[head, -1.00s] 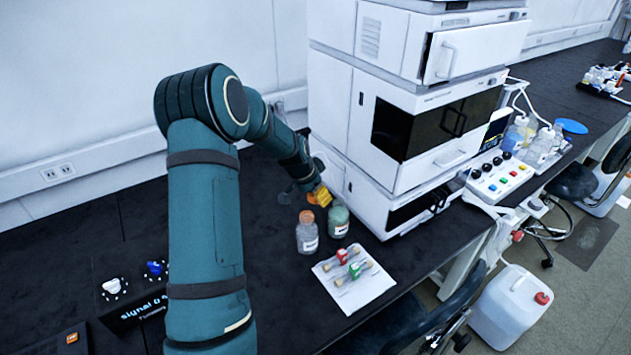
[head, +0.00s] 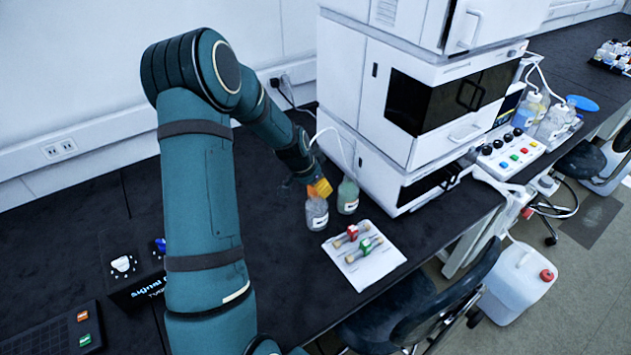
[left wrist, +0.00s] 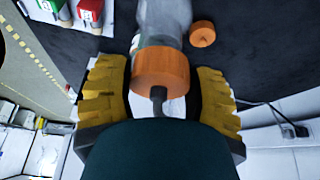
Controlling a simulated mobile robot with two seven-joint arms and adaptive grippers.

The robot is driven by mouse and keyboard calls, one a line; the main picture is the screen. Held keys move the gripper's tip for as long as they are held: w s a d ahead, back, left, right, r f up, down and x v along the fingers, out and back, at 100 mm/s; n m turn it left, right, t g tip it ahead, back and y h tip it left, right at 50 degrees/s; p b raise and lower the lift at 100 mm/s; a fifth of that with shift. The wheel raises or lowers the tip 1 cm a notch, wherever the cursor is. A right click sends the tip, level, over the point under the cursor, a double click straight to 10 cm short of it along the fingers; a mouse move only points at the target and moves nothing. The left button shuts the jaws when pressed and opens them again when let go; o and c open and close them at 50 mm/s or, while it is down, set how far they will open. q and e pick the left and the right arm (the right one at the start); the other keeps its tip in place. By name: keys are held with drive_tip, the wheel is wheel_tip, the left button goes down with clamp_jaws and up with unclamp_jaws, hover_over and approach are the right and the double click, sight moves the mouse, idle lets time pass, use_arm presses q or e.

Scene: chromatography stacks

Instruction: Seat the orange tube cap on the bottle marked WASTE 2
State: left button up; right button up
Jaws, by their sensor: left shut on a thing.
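My left gripper (head: 319,188) is at the top of the clear bottle (head: 316,212) and covers its mouth in the head view. In the left wrist view its yellow fingers (left wrist: 160,80) are shut on an orange cap (left wrist: 161,65) with a dark tube stub. The clear bottle (left wrist: 163,18) shows just beyond this cap; I cannot tell how firmly the cap sits on it. A second orange cap (left wrist: 202,33) lies beside the bottle. A greenish bottle (head: 348,195) stands right of the clear one. The bottle labels are too small to read. My right gripper is not in view.
A white sheet (head: 352,277) with a red and a green piece lies in front of the bottles. The white instrument stack (head: 400,60) stands close behind, with a thin white tube hanging down.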

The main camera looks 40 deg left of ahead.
use_arm(q)
drive_tip(key=shift+f, duration=0.65)
drive_tip(key=shift+b, duration=0.65)
drive_tip(key=shift+f, duration=0.1)
idle(0.3)
drive_tip(key=shift+f+b, duration=0.9)
drive_tip(key=shift+b, duration=0.1)
drive_tip(key=shift+f, duration=0.1)
drive_tip(key=shift+f+b, duration=0.35)
drive_tip(key=shift+b, duration=0.2)
drive_tip(key=o, duration=1.4)
drive_tip(key=shift+r, duration=0.15)
